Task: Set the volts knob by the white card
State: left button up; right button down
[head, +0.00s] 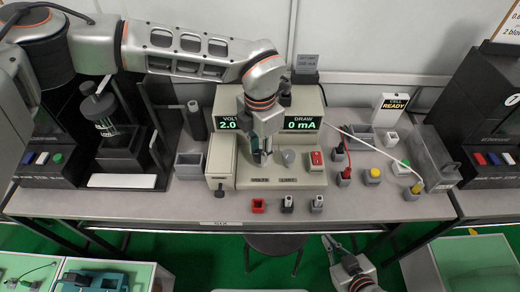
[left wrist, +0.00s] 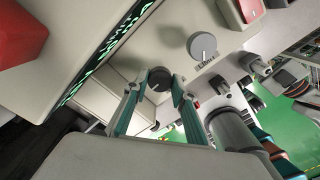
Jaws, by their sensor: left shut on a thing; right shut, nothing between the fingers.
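My left gripper (head: 261,158) points down above the VOLTS label. In the left wrist view its fingers (left wrist: 155,90) are shut around the dark volts knob (left wrist: 158,76). The grey limit knob (head: 288,156) is to the right, also in the left wrist view (left wrist: 202,46). A white card (head: 505,28) is cut off at top right, its text only partly visible. My right gripper (head: 335,243) is shut and empty, below the table's front edge.
A red rocker switch (head: 316,158) is right of the limit knob. A "CELL READY" sign (head: 394,104) and a clear box (head: 432,155) stand right.

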pick_arm(q)
jog(key=m, duration=0.4)
jog(key=shift+m, duration=1)
jog(key=o, duration=1.1)
jog(key=shift+r, duration=0.15)
notch_tip(320, 180, up, 12)
jog(key=shift+f, duration=0.1)
